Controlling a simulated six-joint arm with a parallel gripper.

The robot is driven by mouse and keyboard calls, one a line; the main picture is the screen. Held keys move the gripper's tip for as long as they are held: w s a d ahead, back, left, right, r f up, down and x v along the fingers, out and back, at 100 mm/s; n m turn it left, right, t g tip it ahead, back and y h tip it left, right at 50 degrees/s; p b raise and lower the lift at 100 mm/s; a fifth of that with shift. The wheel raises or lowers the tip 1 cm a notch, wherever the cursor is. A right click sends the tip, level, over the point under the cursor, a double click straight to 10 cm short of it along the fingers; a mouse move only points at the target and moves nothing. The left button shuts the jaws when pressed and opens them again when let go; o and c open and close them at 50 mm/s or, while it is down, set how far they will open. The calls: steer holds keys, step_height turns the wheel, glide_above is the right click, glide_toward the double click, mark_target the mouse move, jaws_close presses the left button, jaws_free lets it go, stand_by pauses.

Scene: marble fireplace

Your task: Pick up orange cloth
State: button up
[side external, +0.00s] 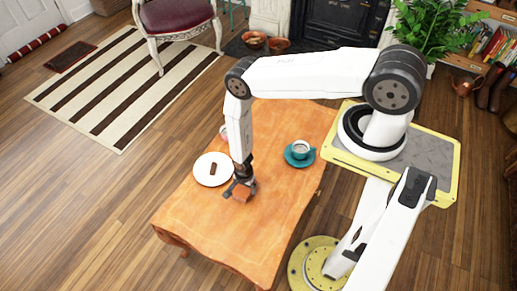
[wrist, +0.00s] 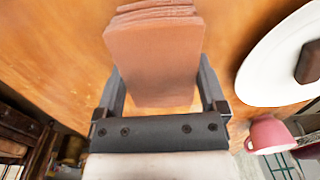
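The orange cloth (side external: 241,194) is a small folded brownish-orange stack on the orange wooden table (side external: 200,235). In the wrist view the cloth (wrist: 155,55) shows several layered folds at its far end. My gripper (side external: 239,187) points down at the cloth, near the middle of the table. In the wrist view my gripper (wrist: 160,75) has its fingers apart, one on each side of the cloth's near part. The right finger looks very close to the cloth's edge; I cannot tell whether it touches. The fingertips are partly hidden.
A white plate (side external: 203,180) with a dark brown piece (side external: 213,168) on it lies just left of my gripper. A pink cup (wrist: 268,134) is near the plate. The table's front part is clear.

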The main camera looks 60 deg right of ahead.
steer(key=c, duration=0.7)
steer(key=shift+r, duration=0.2)
steer(key=shift+c, duration=0.2)
steer(key=shift+r, duration=1.1)
steer(key=s+r, duration=1)
steer(key=s, duration=0.4)
steer(key=shift+a+r, duration=0.15)
steer(key=shift+r, duration=0.05)
